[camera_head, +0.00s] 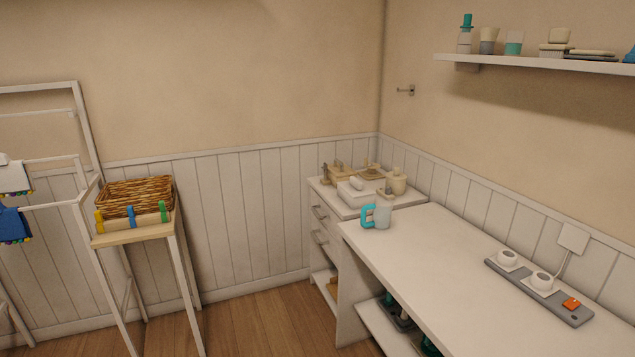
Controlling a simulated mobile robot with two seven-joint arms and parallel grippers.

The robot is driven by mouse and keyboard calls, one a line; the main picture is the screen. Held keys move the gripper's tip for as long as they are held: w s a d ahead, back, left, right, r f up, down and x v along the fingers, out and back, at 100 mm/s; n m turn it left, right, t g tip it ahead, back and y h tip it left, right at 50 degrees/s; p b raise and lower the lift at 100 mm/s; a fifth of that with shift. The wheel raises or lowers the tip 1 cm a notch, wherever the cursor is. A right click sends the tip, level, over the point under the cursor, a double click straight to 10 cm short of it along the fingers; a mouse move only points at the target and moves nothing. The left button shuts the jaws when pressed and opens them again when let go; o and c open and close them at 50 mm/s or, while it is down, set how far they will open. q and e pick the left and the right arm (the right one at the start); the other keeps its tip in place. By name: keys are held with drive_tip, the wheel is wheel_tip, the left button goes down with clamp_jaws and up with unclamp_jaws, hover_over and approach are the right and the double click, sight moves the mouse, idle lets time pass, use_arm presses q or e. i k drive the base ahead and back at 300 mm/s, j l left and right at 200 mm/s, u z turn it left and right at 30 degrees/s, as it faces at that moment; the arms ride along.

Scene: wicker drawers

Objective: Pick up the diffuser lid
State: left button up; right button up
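I cannot tell for certain which thing is the diffuser lid. A cream rounded bottle-like object (397,182) stands at the right of the white drawer unit's top (405,200). A small beige piece (384,193) is just left of it. A white box-like object (351,190) lies nearer the front, with a wooden item (340,172) behind it. These are small and their details are unclear. Neither of my grippers is in view.
A mug with a teal handle (382,214) stands at the white counter's (440,248) far end. A grey power strip (574,315) lies along the wall. A wicker basket (135,194) sits on a stand at left. The wooden floor (255,325) between is clear.

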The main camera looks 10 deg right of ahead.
sight(396, 175)
drive_tip(key=i+j+z, duration=0.2)
drive_tip(key=i+z, duration=0.2)
drive_tip(key=i+j+z, duration=0.6)
drive_tip(key=i+j+u, duration=0.1)
drive_tip(key=j, duration=0.2)
drive_tip(key=i+j+u, duration=0.1)
drive_tip(key=i+j, duration=0.15)
